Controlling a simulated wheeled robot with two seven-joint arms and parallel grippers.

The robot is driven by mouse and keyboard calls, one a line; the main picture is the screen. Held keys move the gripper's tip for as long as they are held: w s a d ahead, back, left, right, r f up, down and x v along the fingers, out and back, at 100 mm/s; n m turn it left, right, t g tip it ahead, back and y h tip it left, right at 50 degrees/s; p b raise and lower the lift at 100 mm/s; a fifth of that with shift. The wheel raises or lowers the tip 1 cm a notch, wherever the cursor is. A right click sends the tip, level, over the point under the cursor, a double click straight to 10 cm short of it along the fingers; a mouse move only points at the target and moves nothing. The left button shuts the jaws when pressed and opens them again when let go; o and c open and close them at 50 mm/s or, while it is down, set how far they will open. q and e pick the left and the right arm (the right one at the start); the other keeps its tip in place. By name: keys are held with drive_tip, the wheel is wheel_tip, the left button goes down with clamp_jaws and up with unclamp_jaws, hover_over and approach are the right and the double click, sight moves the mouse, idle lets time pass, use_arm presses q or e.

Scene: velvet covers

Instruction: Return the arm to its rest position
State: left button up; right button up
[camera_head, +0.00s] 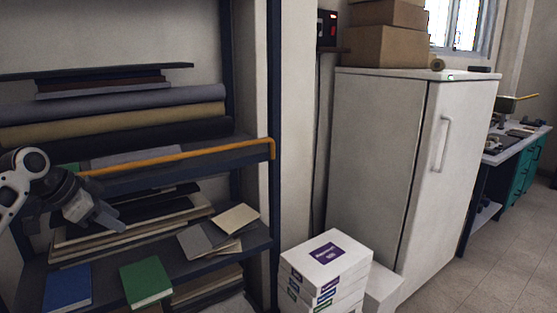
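My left arm comes in from the left edge, in front of the shelf rack. My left gripper (108,218) points down and to the right, before the lower shelf. Its fingers look close together, but the view is too small to tell whether they are open or shut. I see nothing clearly held in it. My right arm and gripper are not in view.
The rack's lower shelf (215,262) bears a blue book (68,288), a green book (146,281) and several flat boards. An orange bar (180,156) edges the shelf above. White boxes (326,257) are stacked beside the rack, before a white cabinet (380,165). Floor at right is clear.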

use_arm(q)
drive_tip(key=s+d+f+n, duration=0.1)
drive_tip(key=s+d+f, duration=0.3)
drive_tip(key=f, duration=0.5)
drive_tip(key=s+d+f+n+y, duration=0.1)
drive_tip(key=s+d+f, duration=0.1)
drive_tip(key=d+f, duration=0.5)
drive_tip(key=s+d+f+n, duration=0.1)
drive_tip(key=s+d+f, duration=0.2)
drive_tip(key=f, duration=0.7)
drive_tip(key=s+d+f+n+t, duration=0.2)
drive_tip(key=s+d, duration=0.2)
drive_tip(key=s, duration=0.6)
drive_tip(key=s+d+f+n+t, duration=0.2)
drive_tip(key=s+d, duration=0.2)
drive_tip(key=s, duration=0.6)
drive_tip(key=shift+s+d+f, duration=0.2)
drive_tip(key=shift+s+f, duration=0.15)
drive_tip(key=shift+f, duration=0.05)
